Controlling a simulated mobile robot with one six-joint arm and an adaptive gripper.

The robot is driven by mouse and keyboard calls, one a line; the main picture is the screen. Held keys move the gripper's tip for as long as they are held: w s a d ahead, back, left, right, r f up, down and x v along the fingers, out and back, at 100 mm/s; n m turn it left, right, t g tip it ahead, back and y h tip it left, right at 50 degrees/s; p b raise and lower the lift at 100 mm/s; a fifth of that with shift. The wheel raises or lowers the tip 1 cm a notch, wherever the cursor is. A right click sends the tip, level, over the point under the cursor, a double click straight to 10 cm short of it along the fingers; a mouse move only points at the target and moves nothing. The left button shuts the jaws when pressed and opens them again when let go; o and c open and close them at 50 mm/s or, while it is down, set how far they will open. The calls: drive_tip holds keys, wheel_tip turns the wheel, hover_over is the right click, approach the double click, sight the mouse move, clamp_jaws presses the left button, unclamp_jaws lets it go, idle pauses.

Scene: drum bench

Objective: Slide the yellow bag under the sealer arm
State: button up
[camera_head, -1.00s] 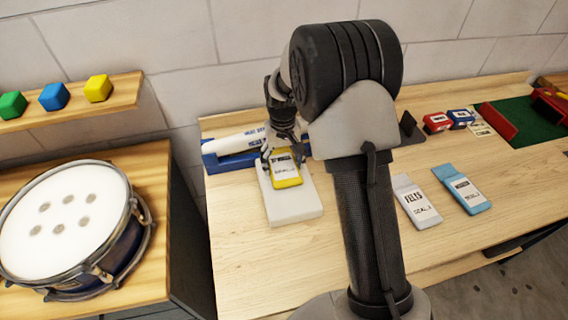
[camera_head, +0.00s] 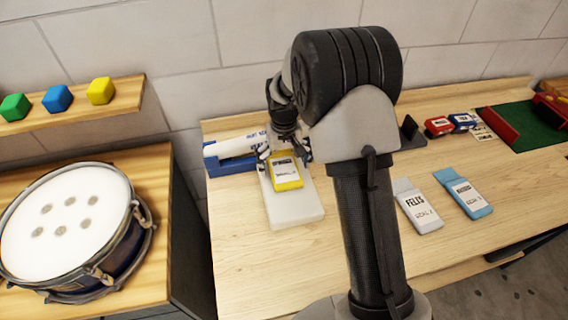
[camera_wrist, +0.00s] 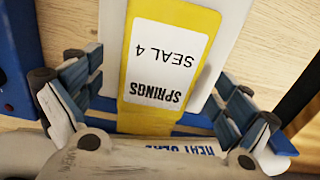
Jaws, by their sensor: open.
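The yellow bag (camera_head: 286,173) lies on a white platform (camera_head: 295,210) in front of the sealer, its label reading "SPRINGS SEAL 4" in the wrist view (camera_wrist: 168,62). The sealer has a blue base (camera_head: 232,164) and a white arm (camera_head: 236,146) with blue lettering. In the wrist view the sealer arm (camera_wrist: 178,150) crosses the bag's lower end in the picture; how far the bag reaches beneath it is hidden. My gripper (camera_wrist: 155,100) is open, one finger on each side of the bag, with gaps between fingers and bag.
A grey-white bag (camera_head: 417,205) and a blue bag (camera_head: 462,193) lie on the bench to the right. Red and blue small boxes (camera_head: 438,126) and a green mat (camera_head: 520,127) are farther right. A drum (camera_head: 72,228) stands on the left bench. The bench front is clear.

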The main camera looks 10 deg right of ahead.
wheel_tip(320, 180, up, 12)
idle(0.6)
drive_tip(key=shift+s, duration=0.1)
